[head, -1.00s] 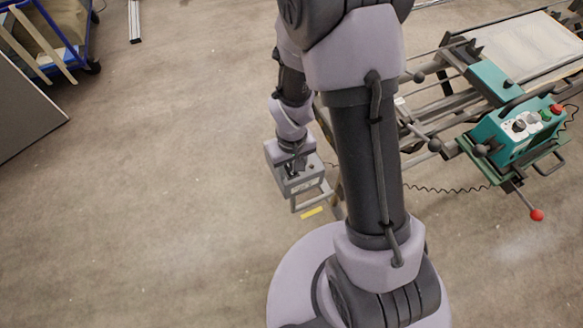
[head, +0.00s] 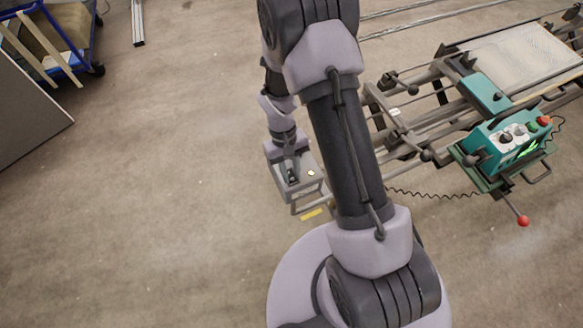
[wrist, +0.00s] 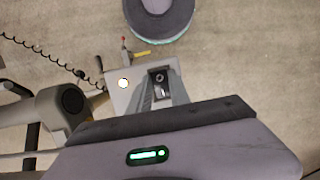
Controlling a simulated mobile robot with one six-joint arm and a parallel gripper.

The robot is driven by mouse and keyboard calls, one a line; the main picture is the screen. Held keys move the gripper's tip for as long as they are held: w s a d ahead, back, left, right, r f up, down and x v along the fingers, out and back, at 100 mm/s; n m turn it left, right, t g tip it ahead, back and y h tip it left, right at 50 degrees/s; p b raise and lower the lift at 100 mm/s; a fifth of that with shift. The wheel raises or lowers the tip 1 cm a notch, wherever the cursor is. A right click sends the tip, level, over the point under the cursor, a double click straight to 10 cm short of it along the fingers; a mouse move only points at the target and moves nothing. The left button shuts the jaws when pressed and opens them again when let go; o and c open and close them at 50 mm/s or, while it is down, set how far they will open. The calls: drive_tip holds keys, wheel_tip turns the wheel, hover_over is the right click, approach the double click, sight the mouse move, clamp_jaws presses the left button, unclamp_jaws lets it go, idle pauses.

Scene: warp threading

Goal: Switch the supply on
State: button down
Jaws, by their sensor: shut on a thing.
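The supply is a grey box (head: 311,187) low beside my base, with a frame-like handle on its front. My gripper (head: 292,178) reaches down onto its top from above. In the wrist view my gripper (wrist: 161,80) is shut on the dark switch (wrist: 159,77) on the box's top face. The fingers hide part of the switch, so I cannot tell its exact position.
A teal control box (head: 495,145) with knobs, a red button and a bright green display sits on the loom frame (head: 410,135) at right. A coiled cable (head: 440,194) runs across below it. A blue cart (head: 70,45) stands far left.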

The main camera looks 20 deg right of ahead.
drive_tip(key=c, duration=1.2)
unclamp_jaws()
drive_tip(key=p+v, duration=0.5)
drive_tip(key=v, duration=1.2)
drive_tip(key=shift+r, duration=0.2)
drive_tip(key=shift+a, duration=0.1)
